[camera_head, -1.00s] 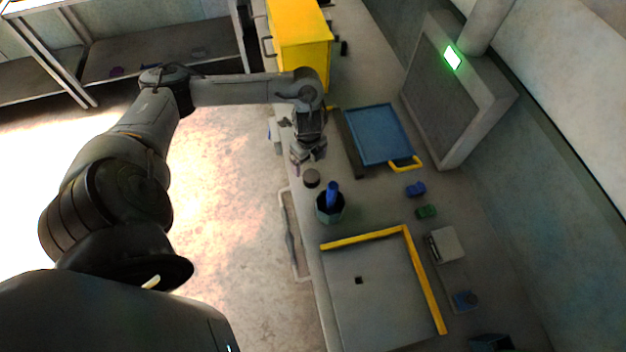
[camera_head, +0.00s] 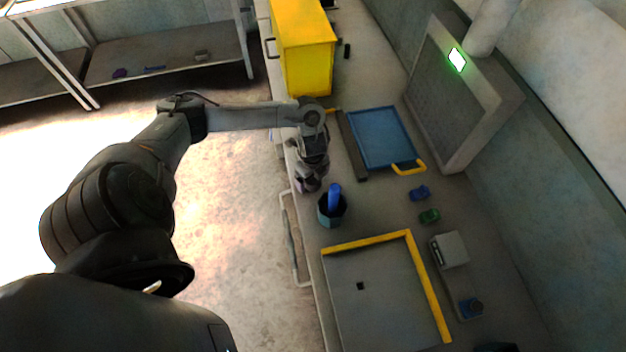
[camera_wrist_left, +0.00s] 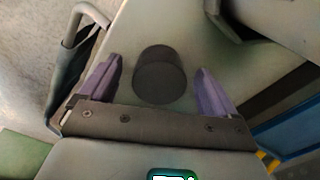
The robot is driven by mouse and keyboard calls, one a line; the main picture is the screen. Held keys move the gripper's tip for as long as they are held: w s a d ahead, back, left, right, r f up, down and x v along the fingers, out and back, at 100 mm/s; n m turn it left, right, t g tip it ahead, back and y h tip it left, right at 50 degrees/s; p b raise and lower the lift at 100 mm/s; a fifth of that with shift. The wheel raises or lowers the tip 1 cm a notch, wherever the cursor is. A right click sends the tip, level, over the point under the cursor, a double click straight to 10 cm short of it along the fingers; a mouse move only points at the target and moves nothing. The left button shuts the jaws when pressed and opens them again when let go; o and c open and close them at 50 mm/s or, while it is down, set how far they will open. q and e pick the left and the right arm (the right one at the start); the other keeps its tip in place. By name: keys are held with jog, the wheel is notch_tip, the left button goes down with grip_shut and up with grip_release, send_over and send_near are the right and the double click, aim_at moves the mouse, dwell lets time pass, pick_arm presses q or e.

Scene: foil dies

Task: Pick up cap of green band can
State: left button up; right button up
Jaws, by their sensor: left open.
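A dark grey round can or cap (camera_wrist_left: 158,75) stands on the bench in the left wrist view, between the two purple fingers of my left gripper (camera_wrist_left: 160,66). The fingers are open, with a gap on both sides of it. No green band shows on it, and I cannot tell the cap from the body. In the head view my left gripper (camera_head: 308,184) is low over the front edge of the bench and hides the dark can. My right gripper is not in view.
A dark cup (camera_head: 331,214) with a blue item in it stands close by. A blue tray (camera_head: 381,138) lies behind to the right, beside a yellow cabinet (camera_head: 308,65). A yellow-edged panel (camera_head: 385,300) is nearer. Small blue (camera_head: 419,193) and green (camera_head: 429,216) pieces lie right.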

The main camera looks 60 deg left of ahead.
pick_arm(q)
jog(key=shift+c, duration=0.3)
jog(key=c, duration=1)
jog(key=shift+r, duration=0.1)
